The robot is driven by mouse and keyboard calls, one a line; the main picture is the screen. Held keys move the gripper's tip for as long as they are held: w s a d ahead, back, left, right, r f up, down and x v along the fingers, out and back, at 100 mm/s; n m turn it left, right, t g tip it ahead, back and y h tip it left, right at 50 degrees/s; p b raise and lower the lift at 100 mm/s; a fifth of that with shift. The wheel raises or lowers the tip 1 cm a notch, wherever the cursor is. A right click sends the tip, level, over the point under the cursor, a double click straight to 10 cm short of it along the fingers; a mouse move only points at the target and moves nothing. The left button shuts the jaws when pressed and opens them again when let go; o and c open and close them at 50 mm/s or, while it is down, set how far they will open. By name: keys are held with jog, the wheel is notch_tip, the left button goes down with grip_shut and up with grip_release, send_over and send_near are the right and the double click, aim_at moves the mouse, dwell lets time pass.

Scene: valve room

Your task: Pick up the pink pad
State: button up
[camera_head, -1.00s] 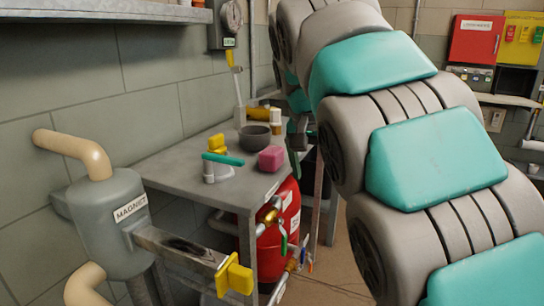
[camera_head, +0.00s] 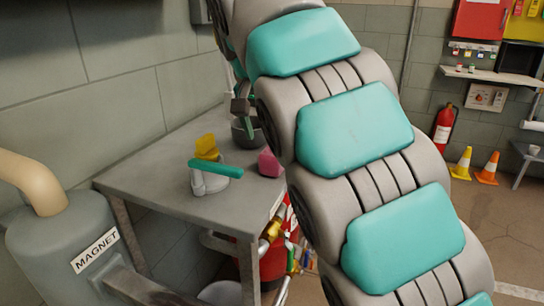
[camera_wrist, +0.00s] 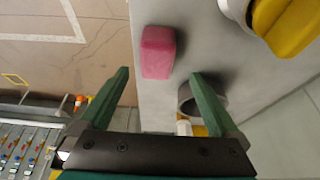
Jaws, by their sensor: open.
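The pink pad (camera_head: 269,163) lies on the grey metal table (camera_head: 165,180), near its edge, with my arm close to its right side in the head view. In the wrist view the pink pad (camera_wrist: 157,50) is a small rounded block near the table edge. My gripper (camera_wrist: 159,74) is open, its two green fingers spread with nothing held. The pad appears ahead of the gap between the fingertips; how far off in depth I cannot tell. In the head view my arm hides much of the table's far end.
A valve with a teal handle (camera_head: 215,168) and a yellow-handled part (camera_head: 206,147) stand left of the pad. A dark bowl (camera_head: 240,135) is behind it, partly hidden. A grey MAGNET unit (camera_head: 75,250) stands at front left. Cones and an extinguisher (camera_head: 444,127) stand far right.

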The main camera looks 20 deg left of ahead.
aim_at(274, 154)
jog(key=shift+s+d+x, duration=0.15)
jog(key=shift+x, duration=0.85)
jog(key=shift+s+d+x, duration=0.15)
jog(key=shift+x, duration=0.85)
jog(key=shift+p+x, duration=0.35)
jog(key=shift+x, duration=1)
jog(key=shift+c, duration=0.4)
jog(key=c, duration=1.3)
